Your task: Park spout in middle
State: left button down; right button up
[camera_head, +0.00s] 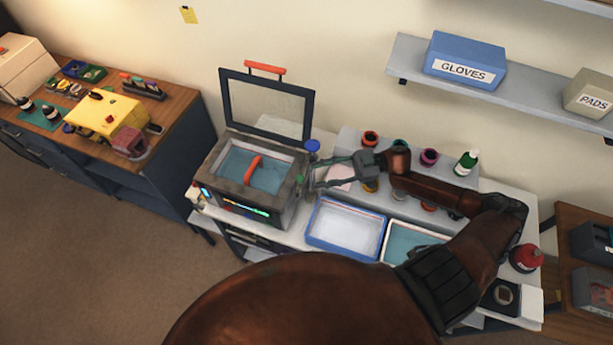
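A grey box-shaped machine (250,216) stands on the white bench with its framed lid (266,106) raised. Its open tank shows a blue-grey inside, and a short orange bar (253,170) lies over the tank's middle. I cannot tell whether this bar is the spout. A blue knob (312,146) and a small green part (300,179) sit at the machine's right side. My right gripper (316,175) reaches in from the right beside that side, its two fingers spread. I cannot tell whether they touch anything there. My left gripper is not in view.
A blue-rimmed white tray (345,250) and a second tray (396,244) are right of the machine. Several small jars and a green bottle (466,163) stand behind my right arm. A wall shelf holds a gloves box (464,62).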

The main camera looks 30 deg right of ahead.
jog(key=shift+v, duration=2.7)
